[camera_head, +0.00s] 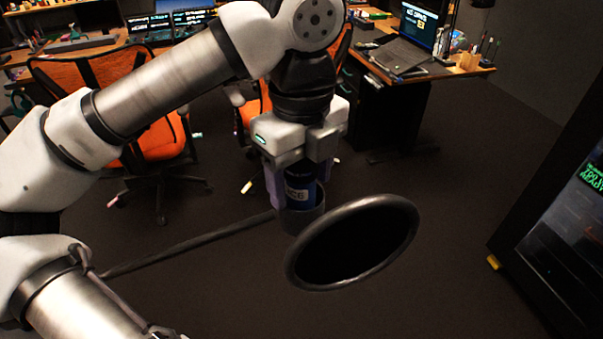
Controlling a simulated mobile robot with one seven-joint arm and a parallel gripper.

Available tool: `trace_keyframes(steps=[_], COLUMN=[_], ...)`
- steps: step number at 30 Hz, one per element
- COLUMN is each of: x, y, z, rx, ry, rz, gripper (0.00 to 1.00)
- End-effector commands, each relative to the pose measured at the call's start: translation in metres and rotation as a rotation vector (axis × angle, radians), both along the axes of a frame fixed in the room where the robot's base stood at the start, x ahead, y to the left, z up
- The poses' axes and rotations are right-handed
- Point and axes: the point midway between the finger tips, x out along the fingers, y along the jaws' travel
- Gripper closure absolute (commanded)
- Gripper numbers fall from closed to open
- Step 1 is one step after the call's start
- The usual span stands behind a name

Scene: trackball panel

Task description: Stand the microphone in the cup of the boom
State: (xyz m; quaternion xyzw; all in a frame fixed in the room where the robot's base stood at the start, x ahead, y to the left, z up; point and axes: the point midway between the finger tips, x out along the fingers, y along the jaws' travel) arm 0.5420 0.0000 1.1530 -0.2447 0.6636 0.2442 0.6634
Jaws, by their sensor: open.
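The microphone (299,189) is a dark blue cylinder with pale lettering. It is upright, and its lower end is inside the dark cup (302,218) at the end of the boom (190,246), a thin dark bar running in from the left. My gripper (303,178) points down over the microphone, with its purple-tipped fingers on either side of it. The gripper is open, and its body hides the microphone's top. Whether a finger still touches the microphone I cannot tell. The microphone's base is hidden by the cup wall.
A large black disc with a thick rim (350,243) stands just in front and right of the cup. Orange chairs (150,130) and a desk with a laptop (402,55) are behind. A dark screen panel (560,230) stands at right. The floor between is clear.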

Motion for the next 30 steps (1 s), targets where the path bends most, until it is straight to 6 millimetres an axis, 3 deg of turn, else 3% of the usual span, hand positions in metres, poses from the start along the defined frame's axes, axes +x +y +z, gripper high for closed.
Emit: trace_keyframes(steps=[5,12,18,24,30], x=[0.001,0.0,0.0,0.0,0.0], y=[0.0,0.0,0.0,0.0,0.0], z=[0.016,0.071,0.105,0.121,0.123], rx=[0.002,0.002,0.003,0.001,0.0], ry=[-0.002,-0.004,-0.002,0.0,0.0], rz=[0.002,0.004,0.004,0.001,0.0], gripper=[0.37,0.37,0.37,0.37,0.37])
